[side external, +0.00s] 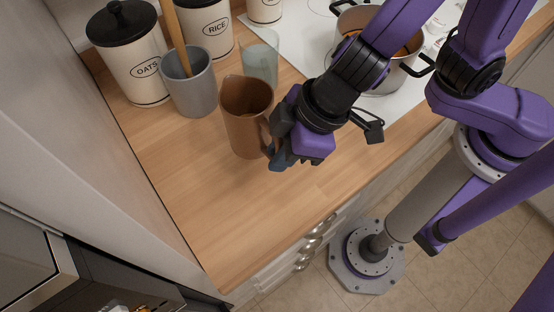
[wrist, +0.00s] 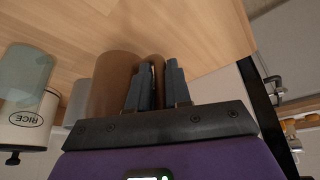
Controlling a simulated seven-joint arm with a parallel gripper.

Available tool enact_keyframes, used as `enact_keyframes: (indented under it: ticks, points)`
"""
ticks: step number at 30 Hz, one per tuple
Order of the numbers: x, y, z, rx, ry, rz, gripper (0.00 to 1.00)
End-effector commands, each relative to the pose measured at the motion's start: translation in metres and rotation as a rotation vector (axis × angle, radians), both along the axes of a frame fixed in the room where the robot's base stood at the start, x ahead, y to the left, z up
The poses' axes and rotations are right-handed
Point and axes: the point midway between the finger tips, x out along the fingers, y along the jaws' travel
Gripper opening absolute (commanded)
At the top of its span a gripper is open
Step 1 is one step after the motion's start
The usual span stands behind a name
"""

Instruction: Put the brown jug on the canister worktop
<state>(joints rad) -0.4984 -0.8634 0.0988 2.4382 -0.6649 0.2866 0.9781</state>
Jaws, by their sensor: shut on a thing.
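The brown jug (side external: 246,122) is upright at the wooden worktop (side external: 200,185) in the side external view, in front of the grey utensil pot and the canisters. I cannot tell whether its base touches the wood. My gripper (side external: 277,160) is at the jug's right side, shut on its handle. In the wrist view, the jug (wrist: 112,82) stands left of the fingers (wrist: 160,82), and the handle passes between them. The gripper hides part of the handle.
Canisters marked OATS (side external: 133,62) and RICE (side external: 207,28) stand at the back. A grey pot (side external: 188,84) with a wooden utensil and a clear glass (side external: 259,60) stand close behind the jug. A pan (side external: 376,50) is on the white hob at right. The worktop's front is clear.

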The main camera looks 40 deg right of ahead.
Motion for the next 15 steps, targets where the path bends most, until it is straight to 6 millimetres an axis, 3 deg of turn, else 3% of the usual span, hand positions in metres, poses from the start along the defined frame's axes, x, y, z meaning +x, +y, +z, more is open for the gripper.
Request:
enact_keyframes:
  ticks: [15]
  points:
    - [0.005, 0.006, -0.028, -0.002, -0.003, 0.001, 0.00]
